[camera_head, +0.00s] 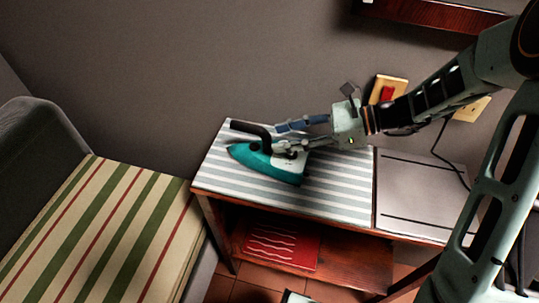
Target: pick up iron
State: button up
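The iron (262,161) has a teal body, a black handle and a pale rear part. It rests on the striped top of a small wooden table, its tip to the left. My gripper (278,138) reaches in from the right, at the handle end and rear of the iron. Its two fingers are spread with a gap between them, one farther back and one over the pale rear part. I see no clear grip on the handle. The near finger partly covers the rear, and contact cannot be told.
The striped table (335,190) has a grey panel (425,185) on its right. A red patterned item (282,245) lies on the shelf below. A striped seat (95,230) stands left. The wall has a switch plate (388,88) and a socket (472,108) behind my arm.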

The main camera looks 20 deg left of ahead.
aim_at(267, 141)
jog(key=x, duration=0.5)
jog(key=shift+f+b, duration=0.3)
jog(key=shift+d, duration=0.1)
jog(key=shift+c, duration=0.4)
grip_shut()
jog(key=shift+r, duration=0.15)
